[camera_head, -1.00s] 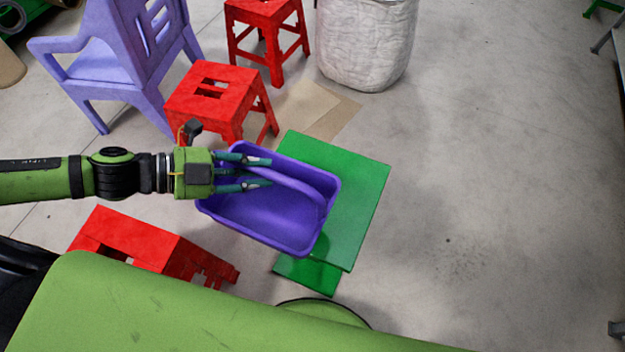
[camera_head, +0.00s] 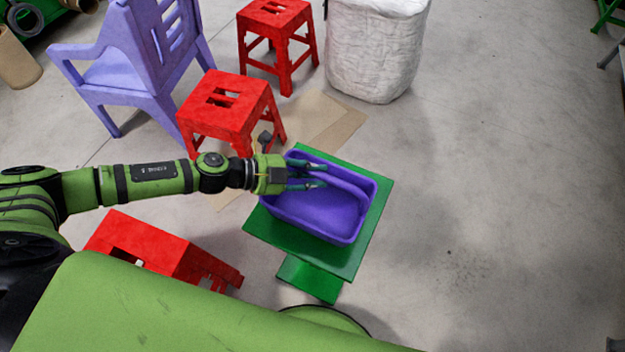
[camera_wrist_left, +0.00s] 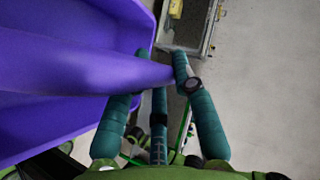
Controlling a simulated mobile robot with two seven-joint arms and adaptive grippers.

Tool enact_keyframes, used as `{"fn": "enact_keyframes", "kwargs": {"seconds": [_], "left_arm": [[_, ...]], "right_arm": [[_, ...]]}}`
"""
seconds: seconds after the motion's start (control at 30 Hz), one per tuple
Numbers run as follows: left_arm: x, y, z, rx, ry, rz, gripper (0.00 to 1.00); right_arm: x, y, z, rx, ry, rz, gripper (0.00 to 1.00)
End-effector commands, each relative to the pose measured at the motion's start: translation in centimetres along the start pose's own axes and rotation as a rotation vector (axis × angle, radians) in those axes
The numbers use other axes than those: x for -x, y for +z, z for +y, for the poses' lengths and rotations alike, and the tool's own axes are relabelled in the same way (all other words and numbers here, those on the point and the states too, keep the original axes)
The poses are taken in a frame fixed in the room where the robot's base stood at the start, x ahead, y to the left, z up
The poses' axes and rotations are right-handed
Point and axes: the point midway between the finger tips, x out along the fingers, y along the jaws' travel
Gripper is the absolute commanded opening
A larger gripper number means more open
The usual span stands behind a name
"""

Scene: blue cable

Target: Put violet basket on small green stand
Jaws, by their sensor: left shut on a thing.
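The violet basket (camera_head: 318,212) is over the green stand (camera_head: 345,262) in the head view, inside most of the stand top's outline. I cannot tell whether its bottom touches the top. My left gripper (camera_head: 318,176) reaches in from the left and is shut on the basket's handle. In the left wrist view the basket (camera_wrist_left: 40,115) fills the left side, and its handle runs to the fingers of the left gripper (camera_wrist_left: 165,75). My right gripper is not in view.
Red stools (camera_head: 225,108) (camera_head: 278,35) and a violet chair (camera_head: 135,65) stand at the upper left. Another red stool (camera_head: 160,248) is at the lower left. A white sack-like bin (camera_head: 375,45) stands behind the stand. Flat cardboard (camera_head: 325,120) lies on the floor. The floor at right is clear.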

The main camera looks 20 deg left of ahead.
Motion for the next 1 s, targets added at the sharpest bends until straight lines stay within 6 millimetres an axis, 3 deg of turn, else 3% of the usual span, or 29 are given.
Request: {"fn": "enact_keyframes", "kwargs": {"seconds": [0.03, 0.17, 0.53, 0.57, 0.6, 1.0], "left_arm": [[-0.5, 0.4, 1.1, 0.007, 0.001, 0.0, 0.0], [-1.1, 1.0, 2.3, 0.005, -0.001, 0.0, 0.0], [-1.2, 1.2, 2.6, 0.002, -0.001, 0.0, 0.0], [-1.1, 1.2, 2.7, 0.003, 0.0, -0.001, 0.34], [-1.1, 1.2, 2.7, 0.003, 0.0, -0.001, 0.49], [-0.8, 1.2, 2.6, 0.003, 0.001, -0.003, 0.49]], "right_arm": [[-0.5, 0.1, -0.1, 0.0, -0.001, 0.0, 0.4], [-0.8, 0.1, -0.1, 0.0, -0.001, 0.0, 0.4], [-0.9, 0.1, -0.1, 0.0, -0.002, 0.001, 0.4], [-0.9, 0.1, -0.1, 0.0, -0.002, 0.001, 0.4], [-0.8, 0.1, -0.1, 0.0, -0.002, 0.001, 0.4], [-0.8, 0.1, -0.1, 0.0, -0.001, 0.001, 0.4]]}}
